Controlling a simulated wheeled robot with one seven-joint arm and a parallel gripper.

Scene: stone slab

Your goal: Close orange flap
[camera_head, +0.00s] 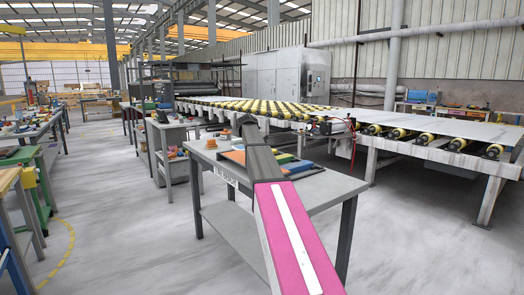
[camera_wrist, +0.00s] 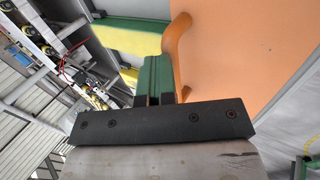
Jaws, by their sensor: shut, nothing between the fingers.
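In the wrist view, the large flat orange flap (camera_wrist: 245,50) fills the upper right. A curved orange handle-like piece (camera_wrist: 177,42) stands along its left side. My gripper (camera_wrist: 154,90) is shut and empty, with its fingers beside the lower end of that curved piece; I cannot tell whether they touch. In the head view, my arm crosses the grey worktable and hides part of what lies on it. An orange flat piece (camera_head: 235,157) shows left of my arm there; my fingers are not clear in that view.
The grey worktable (camera_head: 335,190) also holds a blue piece (camera_head: 297,167) right of my arm. A green block (camera_wrist: 135,30) and a yellow one (camera_wrist: 118,40) lie beside the flap. A roller conveyor (camera_head: 450,150) stands behind at right.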

